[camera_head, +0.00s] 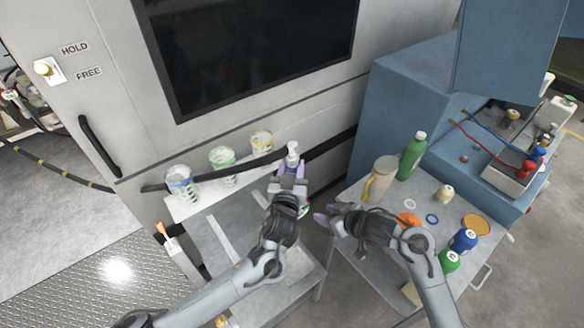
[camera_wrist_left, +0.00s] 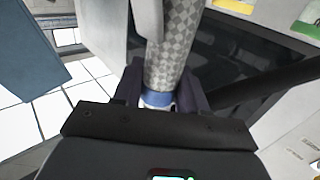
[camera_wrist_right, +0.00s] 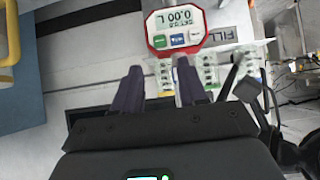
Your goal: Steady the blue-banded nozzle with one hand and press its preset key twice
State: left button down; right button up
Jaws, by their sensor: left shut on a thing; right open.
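My left gripper (camera_head: 288,170) is shut on the blue-banded nozzle (camera_head: 292,152). In the left wrist view, its grey checkered shaft and blue band (camera_wrist_left: 157,98) sit between the fingers. My right gripper (camera_head: 321,214) is open and empty, lower and to the right of the left one. In the right wrist view, a red-rimmed meter (camera_wrist_right: 150,31) lies beyond the open fingers (camera_wrist_right: 156,84). Its display reads 0.00 L, upside down, with a green key (camera_wrist_right: 159,41), a blue key (camera_wrist_right: 178,39) and a pale key (camera_wrist_right: 194,36). The fingers appear apart from the keys. The meter's join to the nozzle is hidden.
Blue-, green- and yellow-rimmed containers (camera_head: 222,158) line the left shelf. The right cart holds a beige jug (camera_head: 381,180), a green bottle (camera_head: 412,156), small blue and green bottles and loose rings. A large cabinet with a dark panel (camera_head: 250,45) stands behind.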

grip_shut()
dwell(1.5)
